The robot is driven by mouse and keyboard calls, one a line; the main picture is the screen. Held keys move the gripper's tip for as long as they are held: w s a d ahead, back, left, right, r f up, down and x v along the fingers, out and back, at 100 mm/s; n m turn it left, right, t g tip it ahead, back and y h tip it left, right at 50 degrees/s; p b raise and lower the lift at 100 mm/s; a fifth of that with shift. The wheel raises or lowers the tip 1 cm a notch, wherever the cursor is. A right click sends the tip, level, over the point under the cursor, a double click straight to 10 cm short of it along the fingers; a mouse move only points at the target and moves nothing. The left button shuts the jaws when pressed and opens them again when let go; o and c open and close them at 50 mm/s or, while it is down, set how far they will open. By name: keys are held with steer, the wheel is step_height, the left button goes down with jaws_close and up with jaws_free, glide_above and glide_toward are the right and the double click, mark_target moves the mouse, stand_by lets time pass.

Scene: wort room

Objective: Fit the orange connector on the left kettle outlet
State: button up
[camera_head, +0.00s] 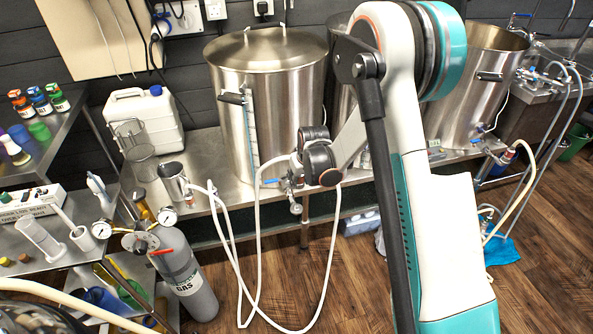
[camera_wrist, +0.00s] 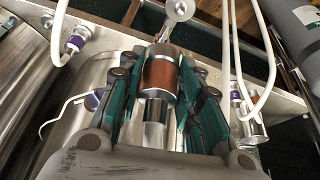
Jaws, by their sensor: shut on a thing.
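The left kettle (camera_head: 265,105) is a tall lidded steel vessel on the bench in the head view. Its outlet valve (camera_head: 274,181), with a blue handle, is low on its front. My gripper (camera_head: 308,160) is close to the right of that valve. In the wrist view my gripper (camera_wrist: 160,62) has teal fingers shut around the orange connector (camera_wrist: 160,76), a coppery band between silver ends. A silver round fitting (camera_wrist: 179,10) shows just beyond the connector's far end; I cannot tell whether they touch. The connector is hidden in the head view.
A white hose (camera_head: 257,250) loops below the bench. A steel jug (camera_head: 173,181) and a white canister (camera_head: 146,122) stand left. A grey gas cylinder (camera_head: 186,275) stands in front. Another kettle (camera_head: 465,85) is right. A purple-collared fitting (camera_wrist: 73,45) shows in the wrist view.

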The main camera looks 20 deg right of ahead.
steer(key=f+b, duration=0.1)
steer(key=f, duration=0.1)
steer(key=s+a+f+b, duration=0.1)
steer(key=f, duration=0.1)
steer(key=f+b, duration=0.1)
steer(key=f, duration=0.1)
steer(key=shift+s+a, duration=0.15)
steer(key=shift+f, duration=0.75)
steer(key=shift+f, duration=1.3)
stand_by(0.5)
steer(key=o, duration=1.2)
